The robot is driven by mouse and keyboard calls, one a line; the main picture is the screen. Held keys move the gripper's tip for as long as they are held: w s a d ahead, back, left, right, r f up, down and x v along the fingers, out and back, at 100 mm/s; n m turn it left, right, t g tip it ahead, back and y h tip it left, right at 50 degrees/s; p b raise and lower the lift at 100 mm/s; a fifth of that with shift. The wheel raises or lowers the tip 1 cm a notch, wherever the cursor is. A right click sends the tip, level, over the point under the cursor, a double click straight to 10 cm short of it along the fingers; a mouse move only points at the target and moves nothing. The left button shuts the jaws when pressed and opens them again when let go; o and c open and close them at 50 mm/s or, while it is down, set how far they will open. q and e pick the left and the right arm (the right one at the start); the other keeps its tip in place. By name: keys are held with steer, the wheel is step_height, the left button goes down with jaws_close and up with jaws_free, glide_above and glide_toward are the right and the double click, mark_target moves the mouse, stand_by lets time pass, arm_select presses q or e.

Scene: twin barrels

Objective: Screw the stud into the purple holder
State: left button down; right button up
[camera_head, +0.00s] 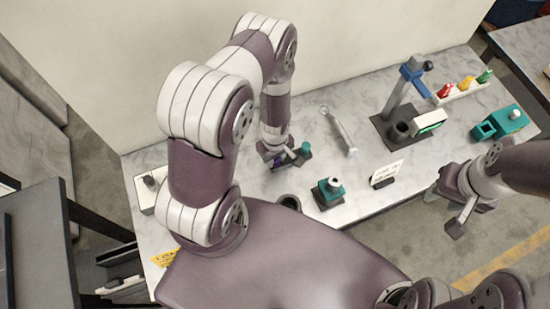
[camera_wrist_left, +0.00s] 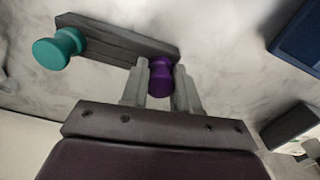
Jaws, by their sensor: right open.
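The purple holder (camera_wrist_left: 160,76) stands at one end of a dark bar (camera_wrist_left: 115,36) in the left wrist view. A teal holder (camera_wrist_left: 60,48) stands at the bar's other end; it also shows in the head view (camera_head: 305,149). My left gripper (camera_wrist_left: 161,80) has its fingers against both sides of the purple holder. In the head view my left gripper (camera_head: 274,158) mostly hides that holder. My right gripper (camera_head: 443,211) is open and empty, off the table's front edge at the right. I cannot clearly make out a stud in either view.
A teal block with a dark-and-white top (camera_head: 328,192) stands near the front edge, beside a dark round cup (camera_head: 290,202). A wrench (camera_head: 340,130) lies behind. A sign (camera_head: 386,174), a blue-topped stand (camera_head: 410,80), colored bottles (camera_head: 466,83) and a teal device (camera_head: 500,122) are at right.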

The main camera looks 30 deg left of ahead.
arm_select(q)
steer(key=shift+r, duration=0.1)
steer(key=shift+r, duration=0.25)
steer(key=r, duration=0.1)
steer(key=r+b, duration=0.1)
steer(key=r, duration=0.1)
steer(key=shift+d+r, duration=0.25)
steer(key=shift+d, duration=0.05)
steer(key=s+d+r+b, duration=0.1)
steer(key=d+r+b, duration=0.2)
steer(key=d+r, duration=0.3)
steer(key=d, duration=0.5)
steer(key=shift+s+r, duration=0.25)
steer(key=shift+r, duration=0.15)
